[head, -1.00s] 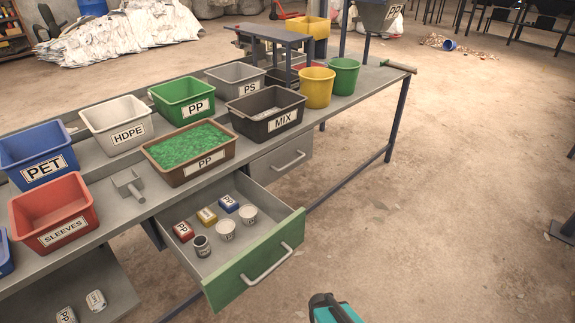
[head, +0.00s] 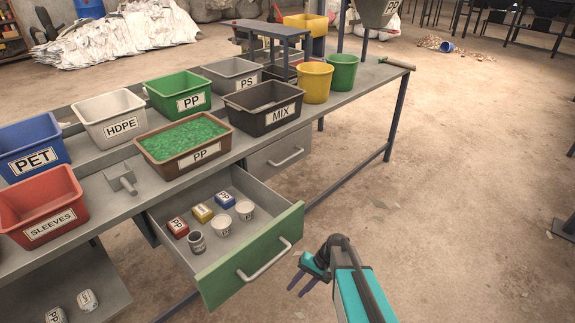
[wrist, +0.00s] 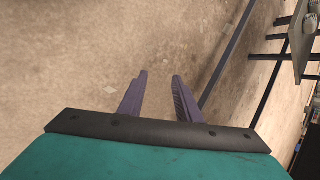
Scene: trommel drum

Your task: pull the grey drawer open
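The grey drawer (head: 264,164) is under the bench top, right of the open green-fronted drawer. It looks shut, and its bar handle (head: 287,157) faces the open floor. My gripper (head: 297,288) is at the lower middle of the head view, to the right of the green drawer front and well below and nearer than the grey drawer. It also shows in the wrist view (wrist: 160,76), with its two purple fingers apart and nothing between them. The grey drawer cannot be made out in the wrist view.
The green-fronted drawer (head: 250,254) sticks out beside the grey one, holding cups, a jar and small boxes. Labelled bins, such as the MIX bin (head: 265,118), and buckets stand on the bench (head: 345,107). A bench leg (head: 397,118) is at the right. Floor to the right is clear.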

